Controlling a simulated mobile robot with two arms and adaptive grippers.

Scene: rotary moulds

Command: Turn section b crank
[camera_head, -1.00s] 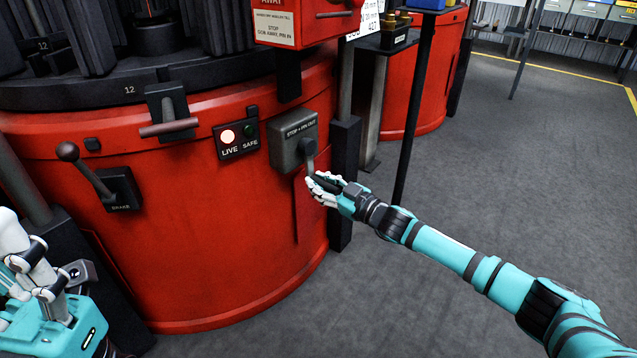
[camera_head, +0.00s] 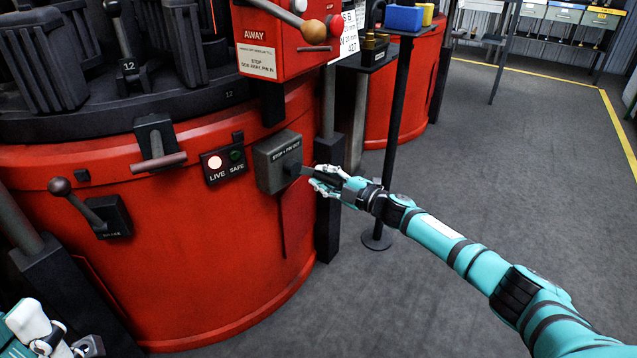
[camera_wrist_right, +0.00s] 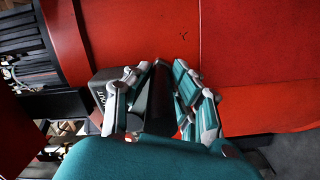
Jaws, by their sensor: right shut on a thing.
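My right gripper (camera_head: 325,180) is shut on the dark handle (camera_head: 305,171) of the grey "STOP + PIN OUT" box (camera_head: 270,165) on the red drum's side. In the right wrist view, the fingers (camera_wrist_right: 165,100) close around the dark handle (camera_wrist_right: 157,98). The handle points to the right from the box. A crank-like silver arm with a round wooden knob (camera_head: 313,31) sits on the red box (camera_head: 262,35) above; I cannot read a section letter there. The left gripper (camera_head: 40,330) is at the bottom left, cut by the frame edge, away from everything.
The LIVE lamp (camera_head: 215,162) is lit and the SAFE lamp (camera_head: 236,156) is dark. A brake lever (camera_head: 80,202) and a bar handle (camera_head: 158,162) stick out at the left. A black post (camera_head: 400,110) stands behind my right arm. The grey floor at right is open.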

